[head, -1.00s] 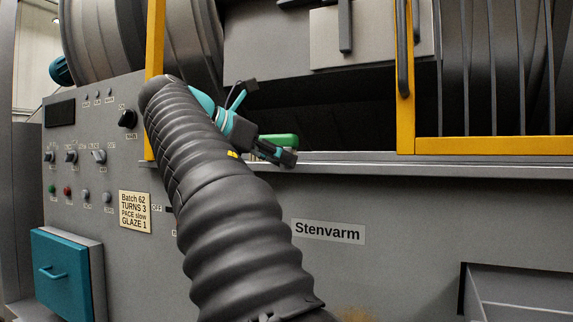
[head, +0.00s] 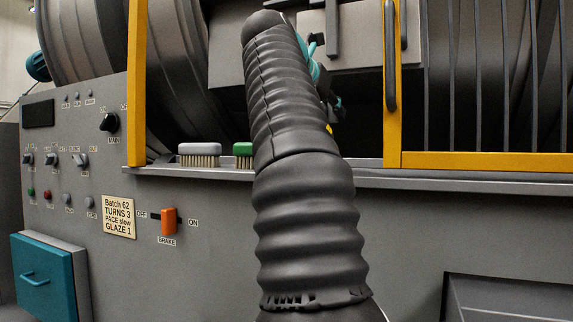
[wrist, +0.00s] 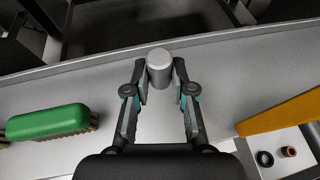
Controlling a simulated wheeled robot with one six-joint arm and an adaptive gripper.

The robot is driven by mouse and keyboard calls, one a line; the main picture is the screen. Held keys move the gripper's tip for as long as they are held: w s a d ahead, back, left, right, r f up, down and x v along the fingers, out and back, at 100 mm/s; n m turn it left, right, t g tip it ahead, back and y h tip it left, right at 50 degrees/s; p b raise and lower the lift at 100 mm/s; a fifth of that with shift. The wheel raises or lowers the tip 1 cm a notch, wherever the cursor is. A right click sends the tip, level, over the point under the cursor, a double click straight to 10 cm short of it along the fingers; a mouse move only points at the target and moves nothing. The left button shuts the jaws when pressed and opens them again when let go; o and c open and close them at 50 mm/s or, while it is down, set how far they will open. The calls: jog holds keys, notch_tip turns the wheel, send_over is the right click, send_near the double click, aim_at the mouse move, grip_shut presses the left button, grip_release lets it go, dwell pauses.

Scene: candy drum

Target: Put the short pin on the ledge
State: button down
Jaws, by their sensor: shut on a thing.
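The short pin (wrist: 159,68) is a grey cylinder with a pale round top, seen from above in the wrist view. My gripper (wrist: 160,84) is shut on it, with one finger on each side near the fingertips. The pin looks roughly upright over the grey ledge (wrist: 55,95). I cannot tell whether its lower end touches the ledge. In the head view the ledge (head: 450,178) runs along the machine below the drum opening. There my arm hides the pin and most of my gripper.
A green brush (wrist: 48,122) lies on the ledge left of my gripper. An orange brake switch (head: 168,221) is below the ledge.

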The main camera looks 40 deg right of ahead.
jog(key=shift+f, duration=3.65)
jog(key=shift+f+b, duration=0.55)
jog(key=shift+f, duration=0.7)
jog(key=shift+f, duration=0.2)
jog(key=c, duration=1)
grip_release()
jog(key=shift+a+r, duration=0.2)
jog(key=shift+r, duration=0.1)
jog(key=p+v, duration=0.1)
jog(key=v, duration=1)
jog(key=shift+s+a, duration=0.15)
jog(key=shift+a, duration=0.1)
